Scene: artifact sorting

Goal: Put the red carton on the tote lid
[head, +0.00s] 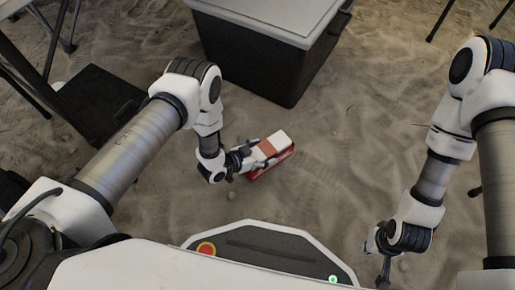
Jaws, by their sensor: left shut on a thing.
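The red carton (272,163), red with a white top part, shows right of centre in the head view. My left gripper (263,154) is shut on its left part, and its fingers hide some of the carton. I cannot tell whether the carton is clear of the sand. The tote lid (285,13) is the light grey top of a dark tote (250,60) at the top of the view, beyond the carton. It is cut off by the frame edge, and its visible part is bare. My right gripper (383,282) is low at the right, cut off by the bottom edge.
A black case (100,105) lies on the sand at the left, beside dark table legs. Thin dark legs stand at the top right. The sand (350,130) between the tote and my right arm is clear.

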